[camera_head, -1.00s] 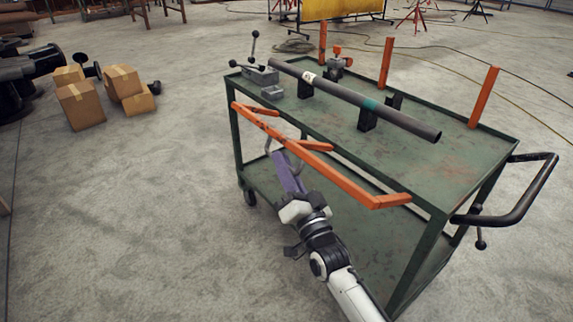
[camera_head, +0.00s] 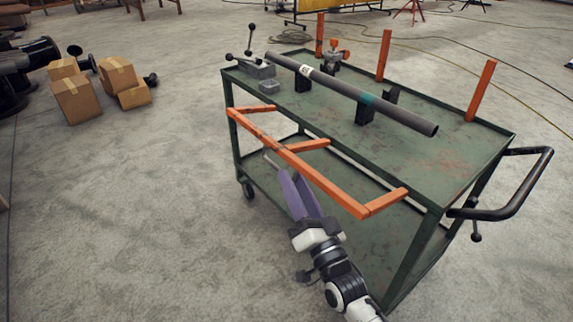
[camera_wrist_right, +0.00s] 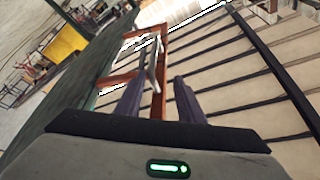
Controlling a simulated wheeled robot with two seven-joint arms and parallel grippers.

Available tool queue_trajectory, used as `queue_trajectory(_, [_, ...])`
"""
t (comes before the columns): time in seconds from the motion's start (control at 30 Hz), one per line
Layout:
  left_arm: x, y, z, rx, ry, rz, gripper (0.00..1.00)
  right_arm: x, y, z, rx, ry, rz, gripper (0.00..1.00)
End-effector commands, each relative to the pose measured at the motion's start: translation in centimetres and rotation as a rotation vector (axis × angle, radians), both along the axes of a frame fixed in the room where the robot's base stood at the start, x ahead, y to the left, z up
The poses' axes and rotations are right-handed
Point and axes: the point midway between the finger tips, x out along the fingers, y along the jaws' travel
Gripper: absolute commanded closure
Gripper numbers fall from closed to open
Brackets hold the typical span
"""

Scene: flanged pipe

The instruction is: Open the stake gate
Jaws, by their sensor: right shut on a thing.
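The stake gate is an orange frame (camera_head: 315,178) along the near long side of the green cart (camera_head: 437,165), its long rail tilted outward and low, with three short stakes reaching back toward the cart. A thin grey handle (camera_head: 268,158) is on its long rail. My right gripper (camera_head: 289,174), with purple fingers, is shut on this handle from the near side. In the right wrist view the grey handle (camera_wrist_right: 154,68) shows at the fingertips (camera_wrist_right: 157,84), with orange bars behind it; the exact contact is hard to see. My left gripper is not in view.
A dark pipe (camera_head: 345,90) lies on black supports on the cart top, with a small vise (camera_head: 256,69) at its left end. Orange stakes (camera_head: 384,55) stand along the far edge. A black push handle (camera_head: 522,192) sticks out right. Cardboard boxes (camera_head: 78,98) stand left; the floor between is clear.

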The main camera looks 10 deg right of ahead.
Motion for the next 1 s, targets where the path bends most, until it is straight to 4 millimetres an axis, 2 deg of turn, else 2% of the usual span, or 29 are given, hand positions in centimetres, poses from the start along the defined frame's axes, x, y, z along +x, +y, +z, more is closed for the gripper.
queue_trajectory(0.03, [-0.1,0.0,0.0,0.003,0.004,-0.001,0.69,-1.1,0.4,-0.3,0.002,0.000,0.009,0.72])
queue_trajectory(0.2, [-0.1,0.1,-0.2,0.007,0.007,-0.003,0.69,-2.6,0.2,-0.8,0.002,0.000,0.010,0.72])
queue_trajectory(0.63, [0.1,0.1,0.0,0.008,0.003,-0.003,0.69,-3.0,-0.1,-0.8,0.002,-0.004,0.007,0.72])
queue_trajectory(1.0, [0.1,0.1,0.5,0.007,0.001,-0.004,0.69,-5.2,-0.9,-1.8,0.002,-0.002,0.006,0.72])
